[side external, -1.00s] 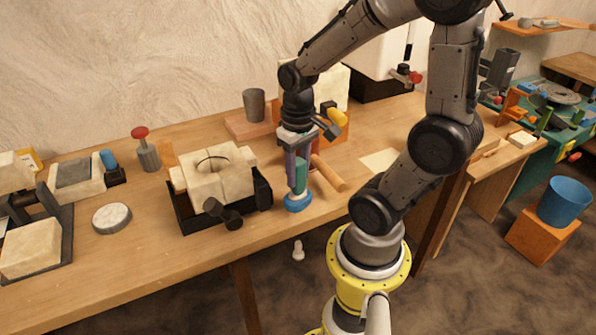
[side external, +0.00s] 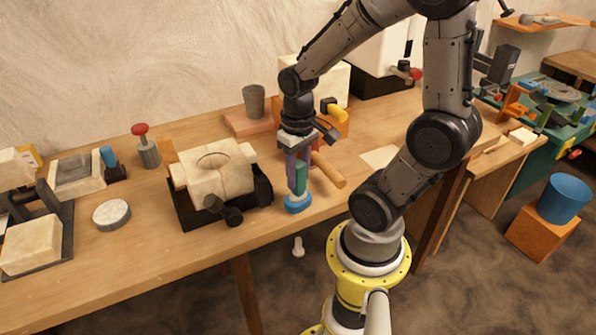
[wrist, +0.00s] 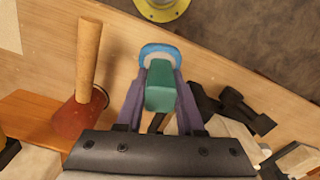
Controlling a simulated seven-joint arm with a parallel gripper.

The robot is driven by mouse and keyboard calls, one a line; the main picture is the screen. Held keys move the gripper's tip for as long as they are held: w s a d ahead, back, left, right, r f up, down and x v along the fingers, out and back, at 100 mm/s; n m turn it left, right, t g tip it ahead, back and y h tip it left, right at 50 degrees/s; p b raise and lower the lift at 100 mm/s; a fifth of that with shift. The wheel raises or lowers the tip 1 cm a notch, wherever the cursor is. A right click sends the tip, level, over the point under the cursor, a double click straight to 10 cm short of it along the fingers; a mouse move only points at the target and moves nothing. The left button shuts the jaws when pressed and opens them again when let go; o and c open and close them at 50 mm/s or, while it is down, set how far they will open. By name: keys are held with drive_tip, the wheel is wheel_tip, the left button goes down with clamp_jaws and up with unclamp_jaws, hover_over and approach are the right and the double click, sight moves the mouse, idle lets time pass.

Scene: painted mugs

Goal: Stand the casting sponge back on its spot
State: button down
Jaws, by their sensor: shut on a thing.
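My gripper (side external: 298,182) has purple fingers that point down near the front edge of the bench. It is shut on the green upright grip of what looks like the casting sponge (side external: 301,178). The green grip also shows between the fingers in the wrist view (wrist: 160,88). Below it is a rounded blue base (side external: 298,204) with a pale inner part, at the bench top. I cannot tell whether the blue part belongs to the sponge or is a holder under it, nor whether it touches the wood. No separate marked spot is plain.
A dark tray with a pale plaster mould (side external: 215,178) and a dark knob stands close on the left. A wooden-handled tool (side external: 328,170) lies close on the right. A round pale disc (side external: 111,214) is farther left. Bench wood is clear between disc and tray.

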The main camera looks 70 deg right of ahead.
drive_tip(key=shift+f, duration=0.2)
drive_tip(key=shift+c, duration=2.2)
unclamp_jaws()
drive_tip(key=shift+r, duration=0.15)
drive_tip(key=shift+r, duration=3.85)
